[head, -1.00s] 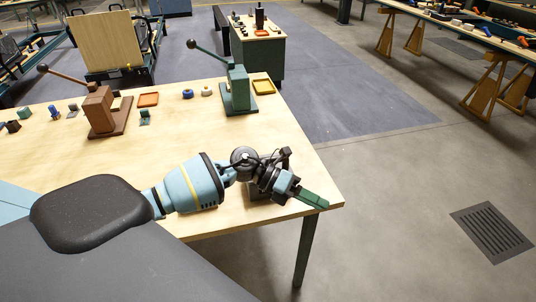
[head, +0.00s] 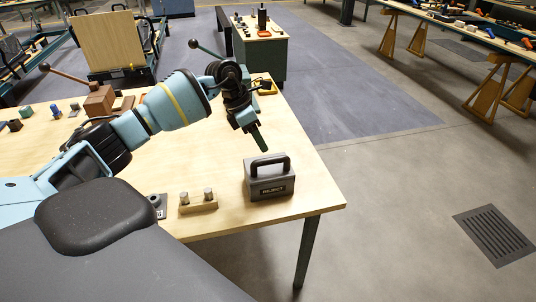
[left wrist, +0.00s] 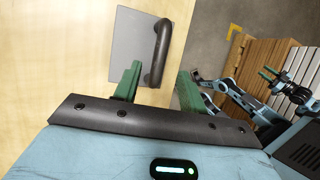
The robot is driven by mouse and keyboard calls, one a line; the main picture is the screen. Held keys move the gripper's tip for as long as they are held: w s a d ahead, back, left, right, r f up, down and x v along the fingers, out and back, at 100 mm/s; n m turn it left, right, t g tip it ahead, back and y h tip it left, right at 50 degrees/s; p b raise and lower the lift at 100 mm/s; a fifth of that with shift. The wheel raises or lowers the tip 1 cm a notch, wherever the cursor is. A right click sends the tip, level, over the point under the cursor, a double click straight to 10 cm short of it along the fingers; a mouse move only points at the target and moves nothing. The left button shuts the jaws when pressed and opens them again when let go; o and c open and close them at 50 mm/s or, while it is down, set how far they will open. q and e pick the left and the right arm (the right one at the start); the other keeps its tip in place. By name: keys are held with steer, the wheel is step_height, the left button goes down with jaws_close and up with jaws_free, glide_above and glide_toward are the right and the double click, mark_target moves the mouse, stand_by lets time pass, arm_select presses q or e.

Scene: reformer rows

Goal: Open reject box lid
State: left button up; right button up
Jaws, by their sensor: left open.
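The reject box (head: 268,184) is a small grey box with a dark label on its front. It stands near the right front corner of the wooden table, and its lid looks shut. A black arched handle (head: 270,163) rises from the lid; it also shows in the left wrist view (left wrist: 159,52). My left gripper (head: 262,142) is above and behind the box, pointing down. Its green fingers (left wrist: 158,86) are apart, with the near end of the handle between them in the left wrist view. I cannot tell whether they touch it.
A small wooden block with two metal pegs (head: 198,202) stands left of the box on the wooden table (head: 225,165). Open floor lies right of the table.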

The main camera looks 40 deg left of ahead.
mark_target(268, 160)
arm_select(q)
steer(key=shift+x, duration=3.1)
jaws_close()
